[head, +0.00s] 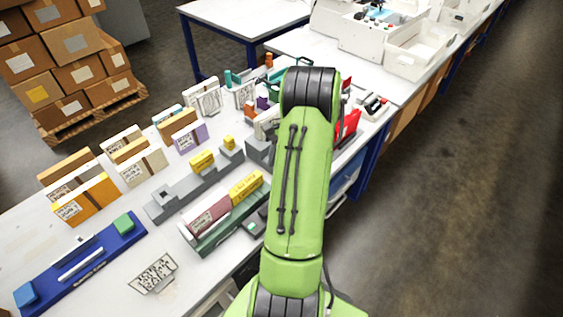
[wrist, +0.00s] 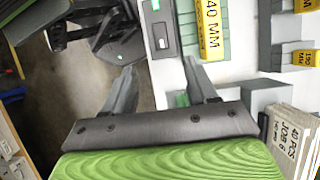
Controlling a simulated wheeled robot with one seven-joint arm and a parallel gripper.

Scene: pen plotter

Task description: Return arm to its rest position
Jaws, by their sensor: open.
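My gripper (wrist: 162,92) is open and empty in the wrist view, its two grey fingers spread apart. It hangs near the front edge of the white workbench (wrist: 235,70), close to a small dark grey device (wrist: 160,30) and a green-grey holder with a yellow block marked 40 MM (wrist: 211,28). In the head view my green arm reaches forward over the bench, and my gripper is hidden behind it.
The workbench carries a blue tray (head: 90,262), a yellow block (head: 246,184), grey stepped blocks (head: 180,195) and several upright cards. Boxes on a pallet (head: 95,108) stand at the back left. A white bin (head: 418,52) is at the upper right. The floor (head: 460,200) at right is clear.

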